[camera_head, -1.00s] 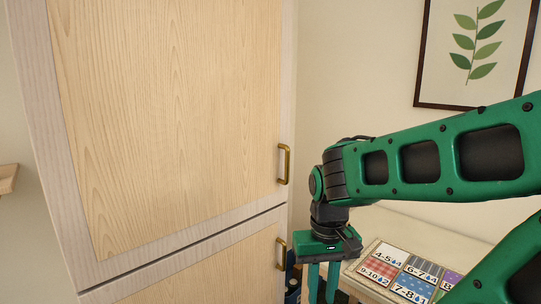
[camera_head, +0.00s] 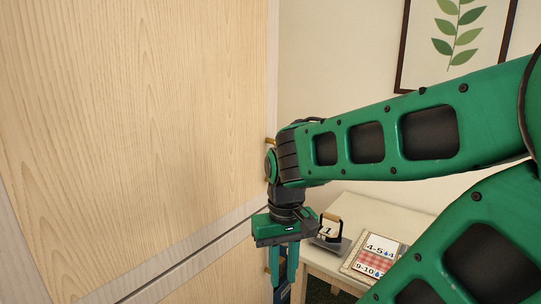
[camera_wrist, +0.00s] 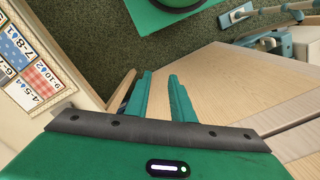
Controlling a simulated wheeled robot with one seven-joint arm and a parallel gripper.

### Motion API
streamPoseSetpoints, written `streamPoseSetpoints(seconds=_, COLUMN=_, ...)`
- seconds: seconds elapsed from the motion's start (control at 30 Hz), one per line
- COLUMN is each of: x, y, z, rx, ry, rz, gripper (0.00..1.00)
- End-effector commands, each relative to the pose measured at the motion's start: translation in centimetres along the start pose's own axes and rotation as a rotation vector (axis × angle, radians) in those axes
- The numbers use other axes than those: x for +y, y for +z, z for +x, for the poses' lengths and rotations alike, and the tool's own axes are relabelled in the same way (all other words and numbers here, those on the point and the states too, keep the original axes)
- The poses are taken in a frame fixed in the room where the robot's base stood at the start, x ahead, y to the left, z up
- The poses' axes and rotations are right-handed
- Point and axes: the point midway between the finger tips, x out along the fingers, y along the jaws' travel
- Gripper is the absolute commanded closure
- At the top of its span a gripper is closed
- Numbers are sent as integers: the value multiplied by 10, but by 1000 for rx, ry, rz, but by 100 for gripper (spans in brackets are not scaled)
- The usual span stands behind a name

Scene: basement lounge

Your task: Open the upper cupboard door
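The upper cupboard door (camera_head: 130,110) is a pale wood panel filling the left of the head view, and it looks closed. Its brass handle (camera_head: 270,141) is mostly hidden behind my wrist; only a bit shows. My gripper (camera_head: 286,275) points down in front of the cupboard's right edge, below the upper handle. In the wrist view my gripper (camera_wrist: 161,97) has its two green fingers apart with nothing seen between them. A pale wood panel of the cupboard (camera_wrist: 240,85) lies to their right there.
The lower door (camera_head: 215,275) is below the seam, its handle mostly hidden. To the right, a pale table (camera_head: 325,262) holds a small calendar (camera_head: 331,229) and a printed chart (camera_head: 375,256). A framed leaf picture (camera_head: 455,40) hangs on the wall.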

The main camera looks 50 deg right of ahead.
Motion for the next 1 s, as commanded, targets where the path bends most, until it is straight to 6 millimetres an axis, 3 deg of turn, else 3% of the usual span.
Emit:
streamPoseSetpoints(seconds=0.07, x=2, y=-10, z=-14, rx=29, ry=-12, rz=9, gripper=78)
streamPoseSetpoints(seconds=0.17, x=2, y=-42, z=-42, rx=70, ry=-27, rz=17, gripper=78)
streamPoseSetpoints(seconds=0.4, x=24, y=-150, z=-156, rx=236, ry=-49, rz=8, gripper=78)
streamPoseSetpoints(seconds=0.6, x=53, y=-210, z=-238, rx=349, ry=-24, rz=-18, gripper=78)
streamPoseSetpoints(seconds=0.8, x=70, y=-233, z=-277, rx=402, ry=0, rz=-36, gripper=78)
streamPoseSetpoints(seconds=1.0, x=71, y=-241, z=-270, rx=407, ry=2, rz=-41, gripper=78)
